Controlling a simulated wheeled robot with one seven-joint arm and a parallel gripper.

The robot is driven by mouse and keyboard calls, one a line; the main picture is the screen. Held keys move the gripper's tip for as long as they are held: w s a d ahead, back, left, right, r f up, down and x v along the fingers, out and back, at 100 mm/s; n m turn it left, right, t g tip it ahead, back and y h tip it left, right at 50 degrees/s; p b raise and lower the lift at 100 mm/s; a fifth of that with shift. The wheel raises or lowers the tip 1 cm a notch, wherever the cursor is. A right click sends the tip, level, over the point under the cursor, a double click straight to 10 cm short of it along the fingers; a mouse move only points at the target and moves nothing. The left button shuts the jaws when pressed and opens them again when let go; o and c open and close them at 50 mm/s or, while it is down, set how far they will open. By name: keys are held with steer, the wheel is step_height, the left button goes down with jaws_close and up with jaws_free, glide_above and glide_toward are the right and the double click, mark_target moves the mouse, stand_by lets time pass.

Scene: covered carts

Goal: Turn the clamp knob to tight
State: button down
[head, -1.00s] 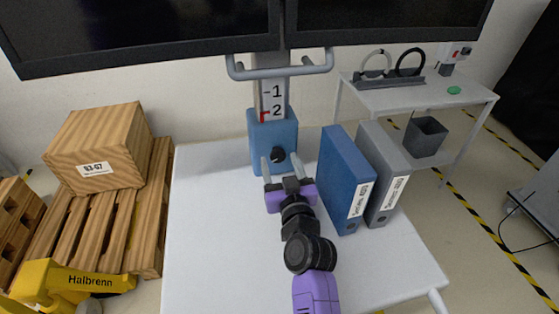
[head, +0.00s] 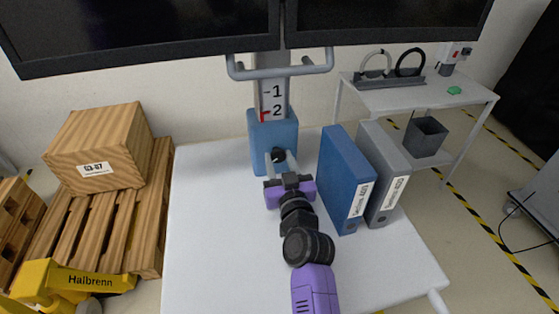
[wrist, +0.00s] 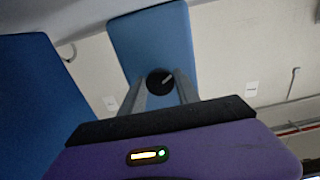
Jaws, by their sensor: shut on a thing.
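The clamp knob (head: 278,156) is a small black round knob on the front of a blue clamp block (head: 262,130) at the foot of the monitor column. In the wrist view the knob (wrist: 158,82) shows a light pointer line tilted toward upper right. My gripper (head: 279,158) reaches over the white table to it, its two grey fingers on either side. In the wrist view my gripper (wrist: 160,90) has its fingertips against the knob's sides, shut on it. No tight or loose marking is readable.
A blue binder (head: 345,185) and a grey binder (head: 385,175) stand just right of my arm. Two dark monitors hang above, with a grey handle bar (head: 240,72) below them. The left part of the white table (head: 210,220) is clear.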

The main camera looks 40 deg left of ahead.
steer(key=shift+m, duration=0.4)
steer(key=m, duration=0.5)
steer(key=shift+m, duration=0.4)
steer(key=m+p, duration=0.1)
steer(key=m, duration=0.4)
steer(key=m+p, duration=0.1)
steer(key=m, duration=0.5)
steer(key=shift+s+r+m+p, duration=0.1)
steer(key=shift+m+p, duration=0.2)
steer(key=m+p, duration=0.1)
steer(key=m, duration=0.4)
steer(key=shift+m, duration=0.3)
steer(key=c, duration=0.9)
jaws_free()
